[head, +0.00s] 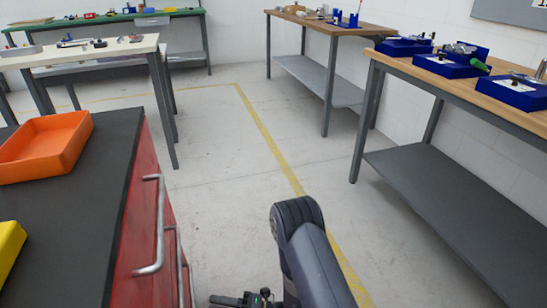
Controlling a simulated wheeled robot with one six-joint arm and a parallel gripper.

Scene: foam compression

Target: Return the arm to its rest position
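My arm shows at the bottom centre of the head view, with a dark, rounded joint at its top and a grey link running down out of the frame. My gripper (240,299) shows only in part at the bottom edge, to the left of that link. It is dark and cut off by the frame, so I cannot tell whether its fingers are open or shut. I see nothing held in the part that shows.
A red cabinet (145,215) with metal handles stands close on the left, bearing an orange tray (45,147) and a yellow bin (8,250). A wood-topped bench (455,85) with blue fixtures (450,62) stands right. Further benches stand behind. The middle floor (225,150) is clear.

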